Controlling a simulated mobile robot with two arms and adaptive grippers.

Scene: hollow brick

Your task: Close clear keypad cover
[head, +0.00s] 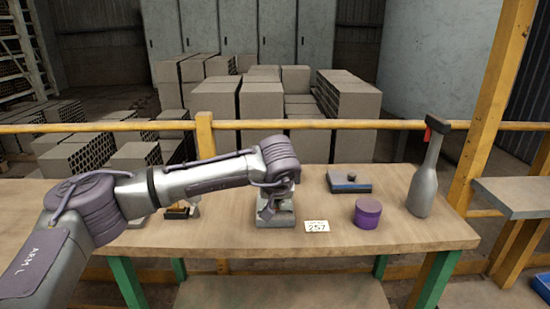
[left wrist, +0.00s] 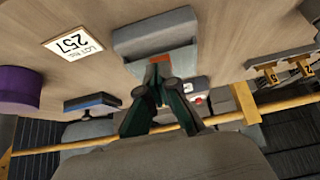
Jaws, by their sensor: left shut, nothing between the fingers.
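A grey keypad box (head: 285,218) sits on the wooden table, largely hidden behind my left gripper in the head view. In the left wrist view the grey box (left wrist: 152,38) shows with a reddish patch (left wrist: 183,58) on its near part. I cannot make out the clear cover's edges or its angle. My left gripper (head: 268,211) is over the box, its fingers pointing down. In the left wrist view its dark fingertips (left wrist: 157,76) are together and empty, at or very near the box; contact cannot be told. My right gripper is not in view.
A white label reading 257 (head: 317,226) lies right of the box. Beyond it are a purple round tin (head: 367,212), a blue-grey device (head: 349,182) and a grey bottle-shaped object (head: 424,185). A yellow rail (head: 400,124) runs behind.

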